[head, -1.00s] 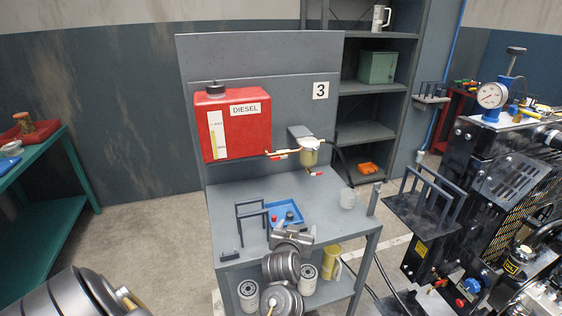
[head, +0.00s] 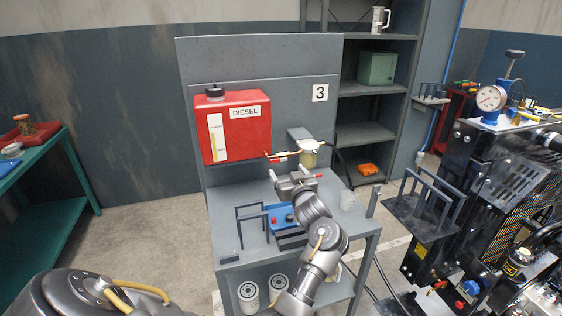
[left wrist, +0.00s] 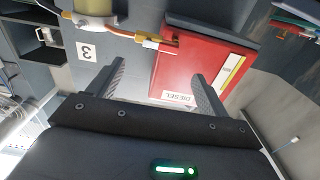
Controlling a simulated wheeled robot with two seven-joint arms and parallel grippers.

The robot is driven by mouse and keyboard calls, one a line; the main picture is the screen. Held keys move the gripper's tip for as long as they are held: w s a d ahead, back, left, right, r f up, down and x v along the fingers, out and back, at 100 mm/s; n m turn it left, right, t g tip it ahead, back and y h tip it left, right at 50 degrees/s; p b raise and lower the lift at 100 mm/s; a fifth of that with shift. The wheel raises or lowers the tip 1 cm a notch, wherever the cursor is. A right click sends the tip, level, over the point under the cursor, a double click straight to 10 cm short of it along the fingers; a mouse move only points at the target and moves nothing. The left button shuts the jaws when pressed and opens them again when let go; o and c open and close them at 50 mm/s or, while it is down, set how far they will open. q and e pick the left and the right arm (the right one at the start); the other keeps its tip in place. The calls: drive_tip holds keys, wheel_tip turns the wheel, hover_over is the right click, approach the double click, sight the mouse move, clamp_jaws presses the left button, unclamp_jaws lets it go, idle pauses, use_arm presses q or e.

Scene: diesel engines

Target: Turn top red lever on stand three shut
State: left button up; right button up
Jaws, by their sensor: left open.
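Stand three carries a red diesel tank (head: 237,127) on its back panel, with a thin fuel pipe running right from its lower corner to a filter with a pale top (head: 310,146). The top red lever (head: 278,160) is small and lies roughly along this pipe beside the tank. My left gripper (head: 288,171) is open and empty, just below and in front of the lever, apart from it. In the left wrist view, which is upside down, the tank (left wrist: 200,62) and pipe valve (left wrist: 151,42) lie beyond the spread fingers. A lower red lever (head: 318,175) shows beneath the filter.
A shelf unit (head: 372,132) stands behind, and a black engine (head: 480,190) stands to the right.

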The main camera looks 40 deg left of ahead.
sight(279, 159)
use_arm(q)
drive_tip(key=p+x, duration=0.1)
drive_tip(key=x, duration=0.6)
drive_tip(key=shift+w+a+f, duration=0.1)
drive_tip(key=shift+a, duration=0.15)
drive_tip(key=shift+c, duration=0.2)
drive_tip(key=c, duration=0.9)
